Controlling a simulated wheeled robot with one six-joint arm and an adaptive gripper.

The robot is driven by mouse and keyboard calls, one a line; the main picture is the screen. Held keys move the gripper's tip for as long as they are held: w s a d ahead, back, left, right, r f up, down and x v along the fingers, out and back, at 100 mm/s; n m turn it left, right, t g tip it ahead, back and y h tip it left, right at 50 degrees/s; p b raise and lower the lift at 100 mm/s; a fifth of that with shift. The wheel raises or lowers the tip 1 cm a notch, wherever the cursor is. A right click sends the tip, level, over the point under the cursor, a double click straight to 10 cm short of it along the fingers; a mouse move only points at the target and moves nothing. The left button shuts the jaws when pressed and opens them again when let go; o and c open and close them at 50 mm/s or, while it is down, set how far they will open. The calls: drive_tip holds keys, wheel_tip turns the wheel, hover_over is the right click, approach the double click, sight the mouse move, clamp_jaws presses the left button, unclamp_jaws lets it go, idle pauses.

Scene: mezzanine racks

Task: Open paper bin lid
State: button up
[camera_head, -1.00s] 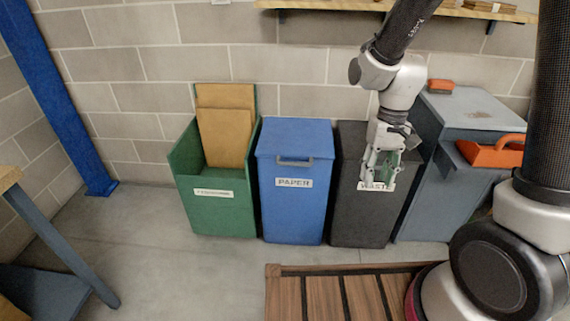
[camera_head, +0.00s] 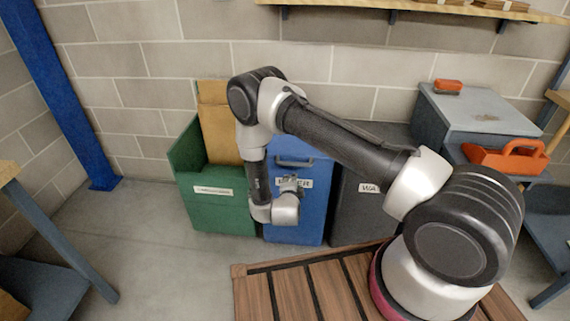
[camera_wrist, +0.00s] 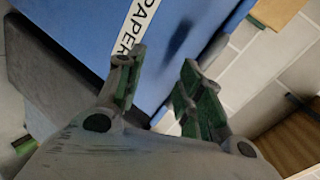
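The blue paper bin (camera_head: 312,215) stands against the wall in the head view, with its lid (camera_head: 310,145) down and a grey handle (camera_head: 294,162) on the front. My arm crosses in front of it and hides part of its left side and label. The bin's blue face and PAPER label (camera_wrist: 138,22) fill the upper middle of the wrist view. My gripper (camera_wrist: 160,78) is open and empty, its two fingers apart close to the blue face. I cannot tell whether they touch it. In the head view my wrist hides most of the gripper.
A green bin (camera_head: 215,208) holding cardboard stands left of the paper bin, and a dark waste bin (camera_head: 350,215) stands right. Further right are a grey cabinet (camera_head: 482,112) and an orange tool tray (camera_head: 505,158). A wooden slatted platform (camera_head: 285,290) lies in front.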

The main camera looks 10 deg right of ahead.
sight(295, 164)
drive_tip(key=w+d+r+m, duration=0.1)
drive_tip(key=w, duration=0.1)
drive_tip(key=w+d+m+t, duration=0.1)
drive_tip(key=w, duration=0.2)
drive_tip(key=w+d+r+t, duration=0.1)
drive_tip(key=w, duration=0.2)
drive_tip(key=shift+w+r+m+h, duration=0.2)
drive_tip(key=shift+r+m+h, duration=0.15)
drive_tip(key=shift+m+h, duration=0.05)
drive_tip(key=shift+c, duration=0.2)
clamp_jaws()
